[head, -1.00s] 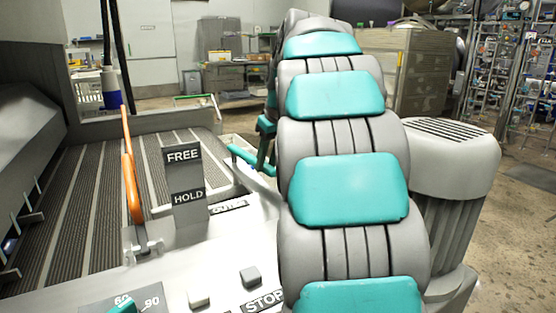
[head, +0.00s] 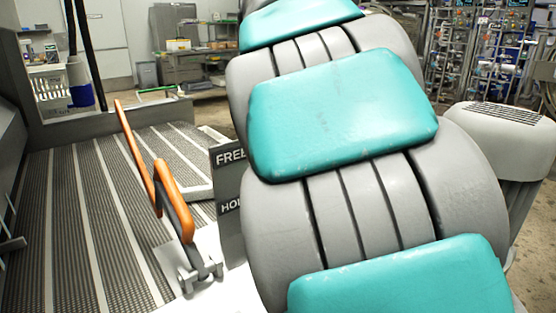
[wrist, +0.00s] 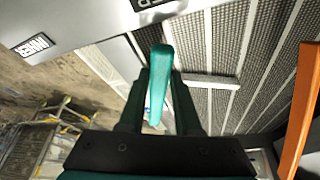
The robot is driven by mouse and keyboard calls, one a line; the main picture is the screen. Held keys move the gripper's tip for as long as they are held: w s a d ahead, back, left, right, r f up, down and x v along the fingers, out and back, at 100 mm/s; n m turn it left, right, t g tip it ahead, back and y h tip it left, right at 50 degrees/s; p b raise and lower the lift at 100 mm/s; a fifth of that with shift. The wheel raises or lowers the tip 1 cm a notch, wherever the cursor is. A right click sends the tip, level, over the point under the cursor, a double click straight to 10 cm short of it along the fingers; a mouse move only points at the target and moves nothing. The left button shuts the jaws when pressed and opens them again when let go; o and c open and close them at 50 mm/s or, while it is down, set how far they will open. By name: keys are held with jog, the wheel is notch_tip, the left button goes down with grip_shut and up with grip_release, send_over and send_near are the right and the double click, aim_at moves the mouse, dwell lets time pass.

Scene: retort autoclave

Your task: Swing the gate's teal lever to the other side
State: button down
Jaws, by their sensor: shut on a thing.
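The teal lever (wrist: 160,58) shows in the wrist view as a rounded teal bar standing between the two dark teal fingers of my gripper (wrist: 160,88). My gripper is shut on it. The lever's lower part is hidden between the fingers. In the head view my own large grey and teal arm covers both the lever and my gripper. The wrist view shows a pale panel beside the lever, with an upside-down label (wrist: 32,44) that seems to read INNER.
An orange-handled lever (head: 174,200) stands left of my arm, beside a grey FREE/HOLD plate (head: 228,185) partly covered by my arm. A ribbed conveyor bed (head: 75,200) lies at the left. In the wrist view an orange bar (wrist: 303,110) is at the right.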

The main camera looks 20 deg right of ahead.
dwell(0.3)
jog(key=c, duration=0.6)
grip_release()
jog(key=shift+r, duration=0.1)
jog(key=shift+v, duration=3.8)
jog(key=shift+a, duration=0.1)
jog(key=shift+c, duration=0.3)
